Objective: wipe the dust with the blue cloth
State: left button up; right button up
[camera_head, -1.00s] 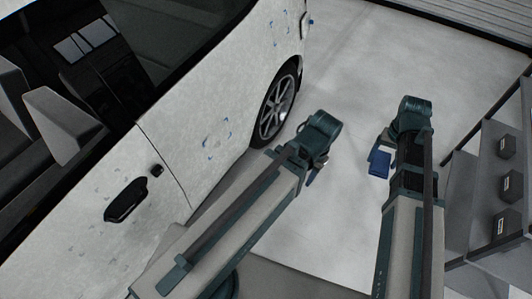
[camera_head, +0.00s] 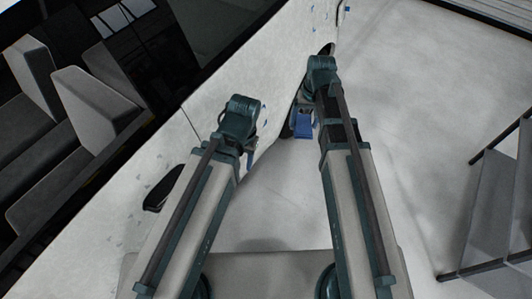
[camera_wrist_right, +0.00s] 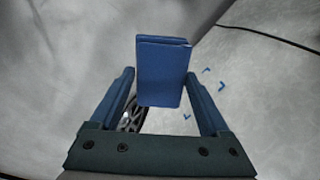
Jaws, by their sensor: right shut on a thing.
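The blue cloth (camera_head: 303,125), a folded rectangular pad, hangs at the end of my right arm beside the white car. In the right wrist view the cloth (camera_wrist_right: 162,72) is held between the two fingers of my right gripper (camera_wrist_right: 162,92), which is shut on it. The white car body (camera_wrist_right: 250,95) lies beyond it, with blue corner marks (camera_wrist_right: 207,88) framing a patch on the panel. The cloth appears apart from the panel. Dust inside the marks is too faint to tell. My left gripper (camera_head: 250,152) is near the car's side, its fingers small and partly hidden.
The car's side (camera_head: 225,85) runs diagonally at left, with a dark door handle (camera_head: 163,188) partly behind my left arm. A wheel (camera_wrist_right: 132,116) shows behind the right gripper. A grey shelf rack (camera_head: 497,225) stands at right. Pale floor (camera_head: 420,110) between is clear.

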jog(key=w+a+f+m+t+y+b, duration=0.2)
jog(key=f+b, duration=0.7)
jog(key=b, duration=0.6)
jog(key=w+a+f+m+t+y+b, duration=0.3)
jog(key=f+y+b, duration=0.3)
jog(key=f+b, duration=0.4)
jog(key=w+a+f+m+t+y+b, duration=0.2)
jog(key=f+b, duration=0.8)
jog(key=b, duration=1.2)
jog(key=w+a+t+y, duration=0.1)
jog(key=a+t+y, duration=0.1)
jog(key=y, duration=0.1)
jog(key=shift+w+a+t, duration=0.25)
jog(key=shift+t, duration=0.15)
jog(key=x, duration=0.6)
jog(key=shift+b, duration=0.3)
jog(key=shift+x, duration=1.05)
jog(key=shift+w+d, duration=0.1)
